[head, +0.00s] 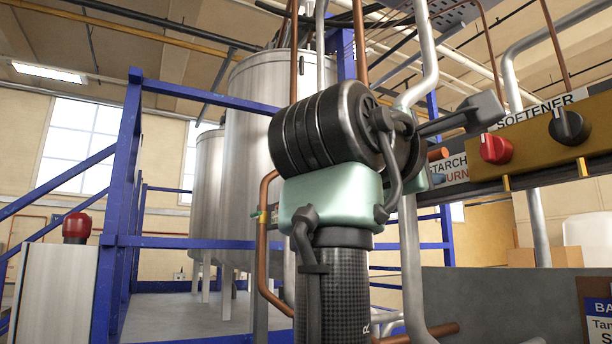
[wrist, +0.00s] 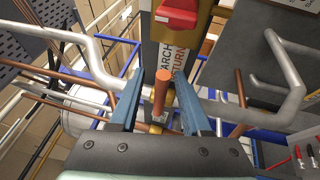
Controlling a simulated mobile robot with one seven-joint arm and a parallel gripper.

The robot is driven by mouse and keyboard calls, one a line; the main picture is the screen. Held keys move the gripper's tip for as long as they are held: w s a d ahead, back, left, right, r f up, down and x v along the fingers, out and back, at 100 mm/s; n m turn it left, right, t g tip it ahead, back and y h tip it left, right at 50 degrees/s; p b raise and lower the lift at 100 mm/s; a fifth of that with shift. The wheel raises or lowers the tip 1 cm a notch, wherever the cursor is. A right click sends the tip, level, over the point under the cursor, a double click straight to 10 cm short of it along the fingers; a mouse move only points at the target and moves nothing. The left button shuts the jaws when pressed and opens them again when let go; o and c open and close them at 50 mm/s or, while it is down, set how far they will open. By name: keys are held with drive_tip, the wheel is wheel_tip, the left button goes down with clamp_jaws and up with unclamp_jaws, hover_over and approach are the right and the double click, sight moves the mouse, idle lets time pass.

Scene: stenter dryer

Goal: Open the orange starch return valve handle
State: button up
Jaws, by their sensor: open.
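The orange valve handle (wrist: 160,94) is a short, rounded bar in the middle of the wrist view. It stands between the two blue fingers of my gripper (wrist: 159,80), which are open with a gap on each side of it. In the head view a small part of the orange handle (head: 438,154) shows beside the starch return label (head: 456,168). My arm hides most of my gripper there; a bluish finger part (head: 437,179) shows just below the handle. The label also shows in the wrist view (wrist: 180,62), behind the fingertips.
A red knob (head: 495,149) and a black knob (head: 569,126) sit on the yellow panel (head: 535,146) right of the handle. The red knob (wrist: 178,14) is just beyond the fingertips in the wrist view. Pipes (wrist: 285,78) run on both sides. Steel tanks (head: 250,130) stand behind.

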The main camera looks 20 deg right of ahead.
drive_tip(key=shift+x, duration=0.8)
clamp_jaws()
idle(1.0)
